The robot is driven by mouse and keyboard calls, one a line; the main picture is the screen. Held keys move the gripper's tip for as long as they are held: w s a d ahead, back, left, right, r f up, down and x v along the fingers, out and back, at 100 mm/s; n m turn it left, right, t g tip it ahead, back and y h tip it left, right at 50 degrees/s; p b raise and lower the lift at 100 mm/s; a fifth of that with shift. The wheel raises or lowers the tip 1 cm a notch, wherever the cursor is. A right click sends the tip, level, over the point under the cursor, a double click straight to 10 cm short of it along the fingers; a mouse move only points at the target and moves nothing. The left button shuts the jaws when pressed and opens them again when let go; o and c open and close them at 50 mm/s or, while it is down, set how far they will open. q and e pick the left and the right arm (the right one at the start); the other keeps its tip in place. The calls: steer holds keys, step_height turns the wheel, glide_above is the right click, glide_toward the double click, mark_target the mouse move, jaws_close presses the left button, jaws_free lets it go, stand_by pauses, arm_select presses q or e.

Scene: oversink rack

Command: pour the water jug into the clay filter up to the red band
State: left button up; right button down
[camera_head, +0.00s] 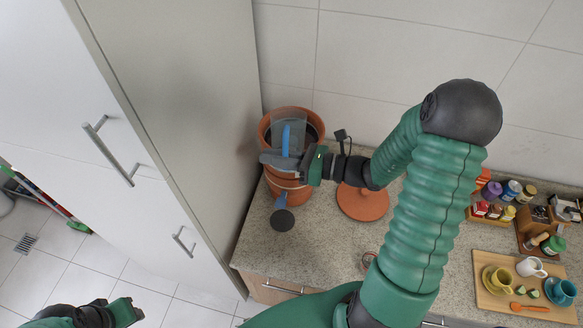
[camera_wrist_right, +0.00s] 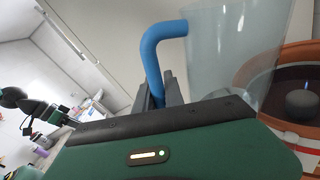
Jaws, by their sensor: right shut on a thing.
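The clear water jug (camera_head: 289,128) with its blue handle (camera_head: 286,141) is over the mouth of the clay filter (camera_head: 265,128). My right gripper (camera_head: 284,160) is shut on the jug's handle. In the right wrist view the clear jug wall (camera_wrist_right: 232,45) and blue handle (camera_wrist_right: 152,55) stand beside the open filter (camera_wrist_right: 297,60), which has a dark round piece inside. I cannot make out the water level or a red band inside. The filter's clay lid (camera_head: 362,204) lies on the counter. My left gripper (camera_head: 126,311) is low at left, away from the jug; its fingers are unclear.
A dark disc with a blue stem (camera_head: 282,220) is in front of the filter. A tall cabinet (camera_head: 190,110) stands close on the left. A wooden tray (camera_head: 497,283) with cups and a spice rack (camera_head: 495,205) are at right. The front counter middle is partly clear.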

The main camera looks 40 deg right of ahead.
steer(key=n+b, duration=0.1)
steer(key=w+n+b, duration=0.1)
steer(key=b, duration=0.1)
steer(key=d+n+b, duration=0.1)
steer(key=n+b, duration=0.1)
steer(key=shift+w+d+f+t, duration=0.1)
steer(key=shift+w+f+t, duration=0.2)
steer(key=shift+t, duration=0.1)
steer(key=shift+r, duration=0.15)
steer(key=shift+s, duration=0.1)
